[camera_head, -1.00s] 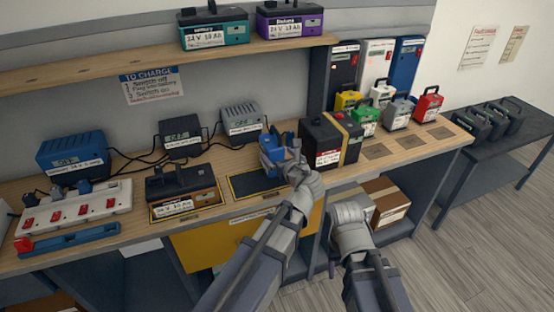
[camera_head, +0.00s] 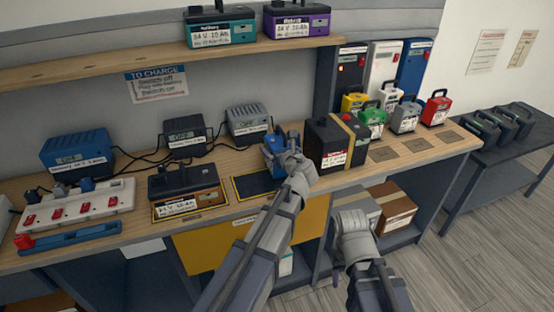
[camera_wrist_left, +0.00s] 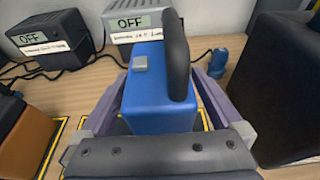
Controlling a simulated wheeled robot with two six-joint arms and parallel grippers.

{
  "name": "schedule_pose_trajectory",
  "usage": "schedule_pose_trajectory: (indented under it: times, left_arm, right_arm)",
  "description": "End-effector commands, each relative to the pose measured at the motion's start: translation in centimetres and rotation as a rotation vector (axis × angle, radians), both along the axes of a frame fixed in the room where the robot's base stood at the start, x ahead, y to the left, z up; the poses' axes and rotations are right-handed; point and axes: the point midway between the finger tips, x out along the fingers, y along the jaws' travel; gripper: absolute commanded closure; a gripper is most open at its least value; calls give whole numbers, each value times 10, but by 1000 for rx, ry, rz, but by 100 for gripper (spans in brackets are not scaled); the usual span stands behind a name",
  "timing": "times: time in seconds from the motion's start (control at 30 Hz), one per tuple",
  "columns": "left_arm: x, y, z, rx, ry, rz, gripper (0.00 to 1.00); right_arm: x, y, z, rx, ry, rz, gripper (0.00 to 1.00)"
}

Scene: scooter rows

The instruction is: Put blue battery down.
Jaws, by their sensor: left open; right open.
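The blue battery (camera_head: 273,152) is at the back right of the yellow-outlined dark pad (camera_head: 252,187) on the bench.
A large black battery (camera_head: 333,142) with a yellow strap stands close right of my left gripper. An orange-and-black battery (camera_head: 185,190) sits on the pad to the left. Chargers (camera_head: 184,136) and cables lie behind. Several small coloured batteries (camera_head: 372,122) stand at the back right.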

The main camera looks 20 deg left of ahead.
Motion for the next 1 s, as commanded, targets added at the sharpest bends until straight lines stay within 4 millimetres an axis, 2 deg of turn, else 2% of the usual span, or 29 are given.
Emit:
schedule_pose_trajectory:
  times: [0.2,1.0]
  left_arm:
    - [0,0,0,0,0,-1,2]
    - [0,0,0,1,1,0,92]
  right_arm:
    - [0,0,0,0,0,0,50]
    - [0,0,0,0,0,0,50]
